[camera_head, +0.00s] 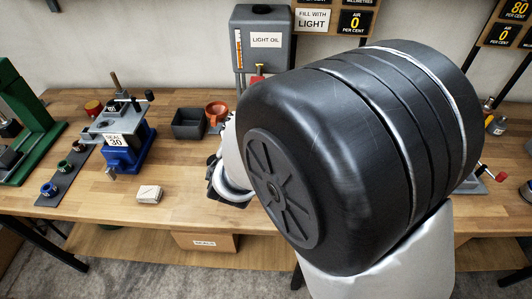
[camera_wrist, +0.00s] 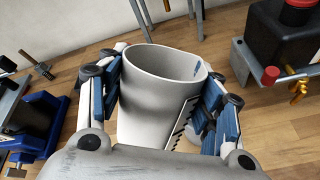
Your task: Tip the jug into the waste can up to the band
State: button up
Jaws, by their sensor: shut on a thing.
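A pale grey jug (camera_wrist: 150,105) is in the wrist view, its open mouth toward the top of the picture. A black stepped scale runs down its right side, and a small blue mark shows inside the rim. My gripper (camera_wrist: 163,88) is shut on the jug, with blue-padded fingers on both sides. I see the inner wall but cannot make out any liquid or its level. In the head view my large black arm link hides the jug and most of the gripper. I cannot identify a waste can in either view.
A grey light oil tank (camera_head: 262,40) stands at the back of the wooden bench (camera_head: 180,190). A dark open box (camera_head: 188,124) and an orange-brown vessel (camera_head: 217,111) sit left of it. A blue press (camera_head: 125,145) and small white block (camera_head: 149,194) are further left.

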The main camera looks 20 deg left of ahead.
jog(key=shift+f+n+t+b, duration=0.15)
jog(key=shift+n+t+b, duration=0.35)
jog(key=shift+b, duration=0.35)
jog(key=shift+n+t+h+b, duration=0.3)
jog(key=shift+n+t+b, duration=0.2)
jog(key=shift+b, duration=0.2)
jog(key=shift+r, duration=0.2)
jog(key=shift+f+n+t+b, duration=0.3)
jog(key=shift+n+b, duration=0.1)
jog(key=shift+b, duration=0.35)
jog(key=shift+w+d+n+t+b, duration=0.1)
jog(key=shift+n+t+b, duration=0.3)
jog(key=shift+b, duration=0.4)
jog(key=shift+w+d+f+n+t+b, duration=0.1)
jog(key=shift+f+n+t+b, duration=0.05)
jog(key=shift+n+t+b, duration=0.3)
